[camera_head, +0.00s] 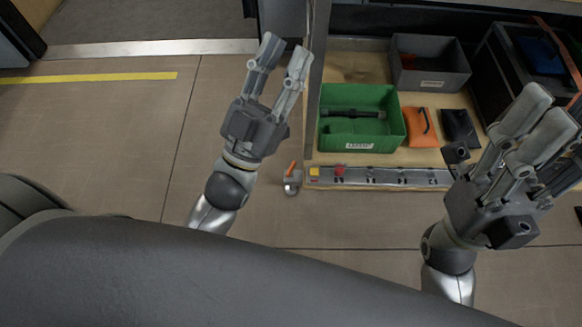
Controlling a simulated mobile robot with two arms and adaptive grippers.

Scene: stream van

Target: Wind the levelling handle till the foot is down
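A small crank with an orange grip (292,168) and a grey hub (291,185) sits at the left front corner of the shelf unit; it looks like the levelling handle. I cannot make out the foot. My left gripper (285,49) is open and empty, pointing away from me, above and to the left of the crank in the picture and apart from it. My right gripper (544,109) is open and empty at the right, in front of the shelf's right part, well away from the crank.
The shelf holds a green bin (390,142) with a black tool, a grey bin (440,77), an orange pouch (420,127) and a black pouch (461,126). A metal strip (400,178) with red and yellow parts runs along its front. The floor at the left is clear.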

